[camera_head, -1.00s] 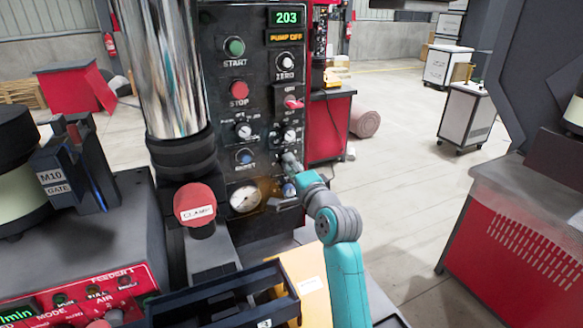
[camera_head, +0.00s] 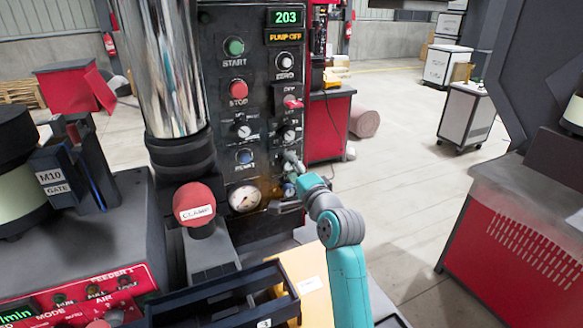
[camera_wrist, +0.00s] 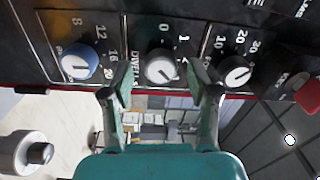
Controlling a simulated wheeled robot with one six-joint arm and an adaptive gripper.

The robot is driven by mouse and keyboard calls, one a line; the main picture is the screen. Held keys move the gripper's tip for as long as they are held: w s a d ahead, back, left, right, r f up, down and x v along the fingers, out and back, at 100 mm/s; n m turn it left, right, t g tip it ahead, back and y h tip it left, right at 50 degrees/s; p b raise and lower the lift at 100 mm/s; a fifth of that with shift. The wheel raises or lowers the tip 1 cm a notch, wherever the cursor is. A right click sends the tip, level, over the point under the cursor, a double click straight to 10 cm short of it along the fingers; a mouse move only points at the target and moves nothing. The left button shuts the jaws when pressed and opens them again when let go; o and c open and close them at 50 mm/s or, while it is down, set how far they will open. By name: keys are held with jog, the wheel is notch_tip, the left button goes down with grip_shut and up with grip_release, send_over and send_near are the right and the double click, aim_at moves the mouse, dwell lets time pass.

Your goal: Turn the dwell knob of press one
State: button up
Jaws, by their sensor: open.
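The dwell knob (camera_wrist: 161,68) is a grey-white round knob with a white pointer line. It sits in the middle of the wrist view, with a DWELL label on its left. My gripper (camera_wrist: 160,88) is open, one finger on each side of the knob's lower edge in that view, with nothing held. Whether the fingers touch the knob I cannot tell.
A blue knob (camera_wrist: 79,64) and another grey-white knob (camera_wrist: 234,72) flank the dwell knob closely. A red switch (camera_head: 292,102) sits higher on the panel. A pressure gauge (camera_head: 245,197) and a red CLAMP button (camera_head: 195,202) are at lower left. Open floor lies right.

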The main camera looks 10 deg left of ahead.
jog(key=v, duration=1.1)
jog(key=shift+s+d+f, duration=0.1)
